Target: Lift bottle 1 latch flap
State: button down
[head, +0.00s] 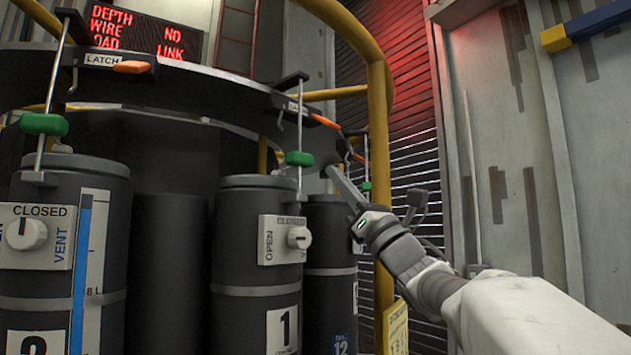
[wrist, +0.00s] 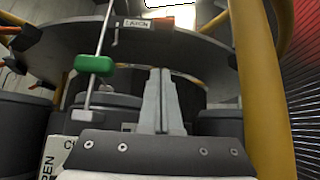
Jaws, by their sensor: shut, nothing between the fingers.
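Bottle 1 (head: 238,262) is a dark upright cylinder with a white "1" label, standing in the rack in the middle of the head view. Above it, an orange latch flap (head: 325,121) sits on the curved dark ring beside a small "LATCH" plate (head: 298,107). In the wrist view this orange flap (wrist: 163,23) is partly seen at the ring, up beyond the fingertips. My gripper (head: 332,172) is shut and empty, just below the ring and below the flap, apart from it. The closed fingers (wrist: 160,75) point up toward the ring in the wrist view.
A rod with a green handle (head: 299,158) stands over bottle 1, left of my gripper. A yellow post (head: 381,200) rises close to my wrist on the right. Bottle 12 (head: 331,275) stands behind bottle 1. Another orange flap (head: 131,67) is at the left.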

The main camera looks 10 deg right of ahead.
aim_at(326, 122)
notch_tip(326, 122, up, 7)
jog(key=p, duration=0.3)
jog(key=shift+w+a, duration=0.3)
jog(key=shift+w, duration=0.05)
